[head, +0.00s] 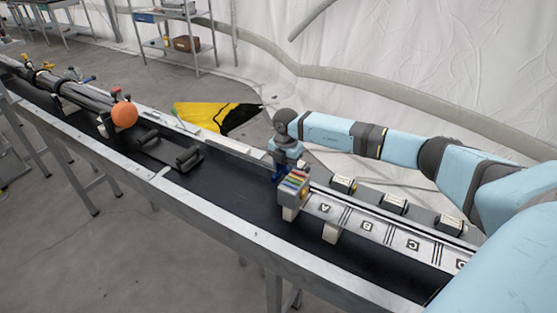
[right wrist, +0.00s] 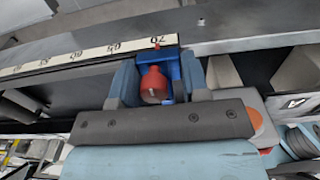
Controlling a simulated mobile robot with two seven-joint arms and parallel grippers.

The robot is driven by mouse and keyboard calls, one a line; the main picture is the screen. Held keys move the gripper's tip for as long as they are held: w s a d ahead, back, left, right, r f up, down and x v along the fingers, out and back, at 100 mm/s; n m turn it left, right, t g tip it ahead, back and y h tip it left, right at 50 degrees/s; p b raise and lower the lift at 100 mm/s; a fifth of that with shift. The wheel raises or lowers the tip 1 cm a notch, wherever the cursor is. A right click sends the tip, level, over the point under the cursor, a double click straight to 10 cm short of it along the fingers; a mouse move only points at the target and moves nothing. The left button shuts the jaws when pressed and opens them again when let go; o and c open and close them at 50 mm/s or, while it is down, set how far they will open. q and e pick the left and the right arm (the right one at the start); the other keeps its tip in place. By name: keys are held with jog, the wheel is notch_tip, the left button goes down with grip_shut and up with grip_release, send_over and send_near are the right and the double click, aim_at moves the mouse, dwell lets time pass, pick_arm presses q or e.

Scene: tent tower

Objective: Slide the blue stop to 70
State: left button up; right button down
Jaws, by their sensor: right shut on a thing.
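The blue stop (right wrist: 174,66) with its red knob (right wrist: 153,85) shows in the right wrist view. It stands against the pale scale strip (right wrist: 90,55), with its far edge right beside the number 70. My right gripper (right wrist: 158,84) is shut on the stop, one finger on either side of it. In the head view my right gripper (head: 284,168) points down at the belt's far rail, and a bit of blue shows under it. The scale numbers are too small to read in the head view. My left gripper is in neither view.
A lettered white panel (head: 385,232) runs to the right.

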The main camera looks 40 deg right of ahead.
jog(key=shift+s+f, duration=0.1)
jog(key=c, duration=1)
grip_release()
jog(key=shift+d, duration=0.1)
jog(key=shift+c, duration=0.2)
jog(key=o, duration=0.4)
jog(key=shift+s+d, duration=0.1)
jog(key=shift+s, duration=0.1)
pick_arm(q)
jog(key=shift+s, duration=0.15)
pick_arm(e)
jog(key=shift+o, duration=0.2)
jog(key=shift+w, duration=0.1)
jog(key=shift+r, duration=0.45)
pick_arm(q)
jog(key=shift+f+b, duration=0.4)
jog(key=shift+b, duration=0.05)
pick_arm(e)
notch_tip(320, 180, up, 13)
